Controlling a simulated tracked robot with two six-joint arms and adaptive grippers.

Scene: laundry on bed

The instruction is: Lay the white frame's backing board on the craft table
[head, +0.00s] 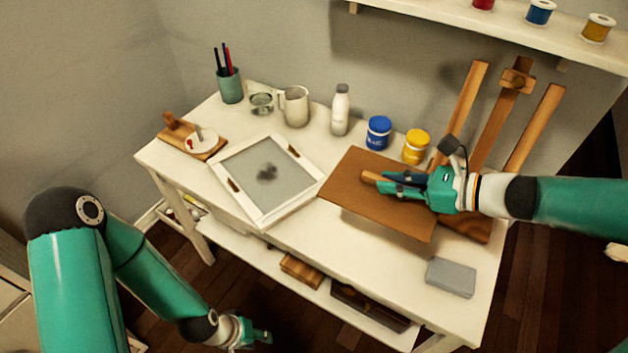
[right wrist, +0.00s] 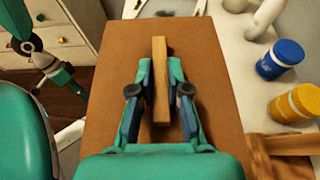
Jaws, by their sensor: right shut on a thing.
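The brown backing board (head: 365,205) is over the right half of the white craft table (head: 335,245), right of the white frame (head: 287,206). My right gripper (head: 378,183) is shut on the wooden bar (right wrist: 160,75) on the board's upper face. The board (right wrist: 115,50) fills the middle of the right wrist view. The white frame lies on the table with a grey pane, a dark smudge and brown clips. My left gripper (head: 258,338) hangs low in front of the table; its jaws are too small to judge.
A wooden easel (head: 490,115) stands right of the board. Blue (head: 378,133) and yellow (head: 416,147) jars, a white bottle (head: 340,112) and a mug (head: 295,107) line the back. A grey block (head: 451,277) lies near the front right. The table's front middle is clear.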

